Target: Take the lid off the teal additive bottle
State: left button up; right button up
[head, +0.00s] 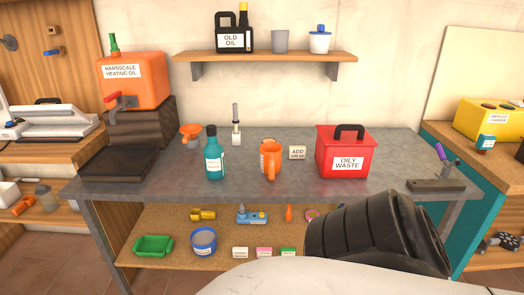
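The teal additive bottle (214,160) stands upright on the grey workbench (340,192), left of the middle. Its dark lid (211,130) is on its top. A pale label faces me, its text too small to read. Neither of my grippers is in view, and nothing touches the bottle.
An orange jug (270,160) stands right of the bottle, an orange funnel (191,132) and a white-based tool (236,125) behind it. A red oily waste box (343,152) is farther right. The orange heating oil container (133,80) is left. Bench front is clear.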

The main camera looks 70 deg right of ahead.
aim_at(211, 129)
jog(key=z, duration=1.95)
